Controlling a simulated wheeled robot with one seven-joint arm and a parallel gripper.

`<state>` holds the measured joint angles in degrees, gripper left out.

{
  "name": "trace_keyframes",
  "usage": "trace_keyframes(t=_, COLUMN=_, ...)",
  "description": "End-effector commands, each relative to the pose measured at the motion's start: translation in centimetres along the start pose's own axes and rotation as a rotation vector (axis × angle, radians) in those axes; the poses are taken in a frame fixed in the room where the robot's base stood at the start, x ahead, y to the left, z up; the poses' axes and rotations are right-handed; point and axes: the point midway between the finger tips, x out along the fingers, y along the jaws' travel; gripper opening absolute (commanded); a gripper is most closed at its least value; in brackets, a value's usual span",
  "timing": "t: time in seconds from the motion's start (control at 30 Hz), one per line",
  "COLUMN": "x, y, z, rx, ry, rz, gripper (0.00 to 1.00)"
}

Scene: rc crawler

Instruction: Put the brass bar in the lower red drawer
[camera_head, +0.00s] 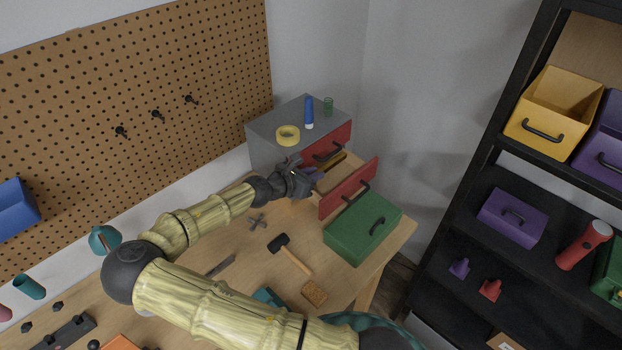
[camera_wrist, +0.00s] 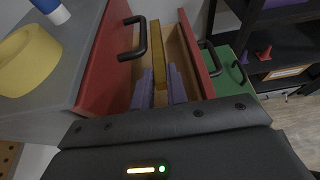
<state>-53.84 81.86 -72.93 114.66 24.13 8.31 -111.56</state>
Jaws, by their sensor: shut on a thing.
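The brass bar (camera_wrist: 156,45) is a long golden strip between the purple fingers of my gripper (camera_wrist: 160,88) in the wrist view. My gripper is shut on the bar's near end; the rest points away from it. In the head view the bar (camera_head: 335,159) shows just beyond my gripper (camera_head: 315,174). The lower red drawer (camera_head: 345,189) is pulled open from the grey cabinet (camera_head: 262,148). In the wrist view its red front (camera_wrist: 200,62) is right of the bar, which appears over or within the drawer's opening. Whether it touches the floor cannot be told.
The upper red drawer (camera_head: 340,135) is shut, its black handle (camera_wrist: 135,38) close beside the bar. A green box (camera_head: 345,238) sits near the open drawer's front.

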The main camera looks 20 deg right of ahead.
Motion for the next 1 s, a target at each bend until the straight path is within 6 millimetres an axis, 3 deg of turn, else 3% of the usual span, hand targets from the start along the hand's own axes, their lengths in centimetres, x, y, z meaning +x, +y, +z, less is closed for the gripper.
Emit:
trace_keyframes(t=0.3, x=1.0, y=0.7, z=-2.3, rx=-0.003, ry=-0.002, rz=0.001, gripper=0.0)
trace_keyframes(t=1.0, x=1.5, y=0.8, z=-3.6, rx=-0.001, ry=0.0, rz=0.001, gripper=0.0)
